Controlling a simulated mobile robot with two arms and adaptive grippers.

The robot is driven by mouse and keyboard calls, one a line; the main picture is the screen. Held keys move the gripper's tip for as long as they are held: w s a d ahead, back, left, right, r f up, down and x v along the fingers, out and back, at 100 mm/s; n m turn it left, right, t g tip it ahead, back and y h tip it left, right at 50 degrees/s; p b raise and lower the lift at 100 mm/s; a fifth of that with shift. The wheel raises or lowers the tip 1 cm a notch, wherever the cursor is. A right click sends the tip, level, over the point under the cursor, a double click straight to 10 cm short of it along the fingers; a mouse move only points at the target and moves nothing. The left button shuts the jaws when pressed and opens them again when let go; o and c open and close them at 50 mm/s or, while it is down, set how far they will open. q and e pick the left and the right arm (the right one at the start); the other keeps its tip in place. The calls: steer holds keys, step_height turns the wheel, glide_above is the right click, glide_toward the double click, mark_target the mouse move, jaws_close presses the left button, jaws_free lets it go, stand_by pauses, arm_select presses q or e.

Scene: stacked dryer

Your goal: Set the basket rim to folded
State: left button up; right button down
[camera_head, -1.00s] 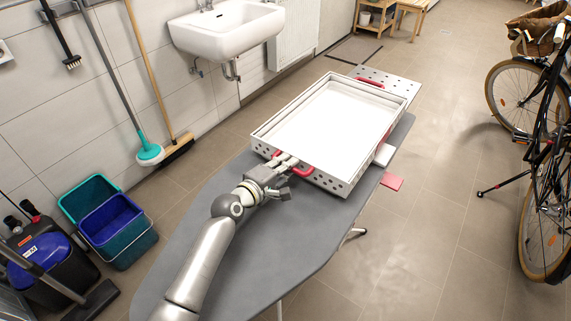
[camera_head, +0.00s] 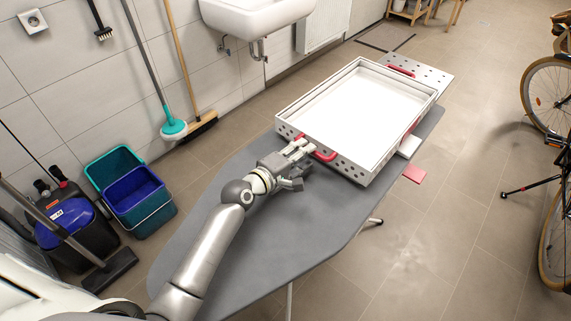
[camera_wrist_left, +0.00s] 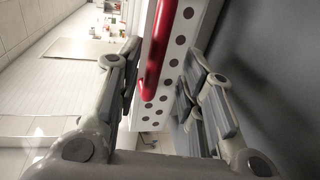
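A shallow white basket (camera_head: 352,169) with a perforated near wall and red handles lies on the grey ironing board. Its low walls stand around a plain white interior. My left gripper (camera_head: 301,158) is at the near wall, beside the near red handle (camera_head: 326,156). In the left wrist view the fingers of my left gripper (camera_wrist_left: 157,88) are apart, one on each side of the basket wall (camera_wrist_left: 172,72) and its red handle (camera_wrist_left: 159,42). I cannot tell whether they touch it. My right gripper is not in view.
The ironing board (camera_head: 270,225) has bare surface in front of the basket. A perforated white panel (camera_head: 434,76) sticks out beyond the basket's far end. Blue and teal buckets (camera_head: 137,195) stand left, a sink (camera_head: 262,18) behind, and a bicycle (camera_head: 551,95) right.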

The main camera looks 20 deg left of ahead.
arm_select(q)
steer(key=v, duration=0.9)
steer(key=shift+f, duration=0.1)
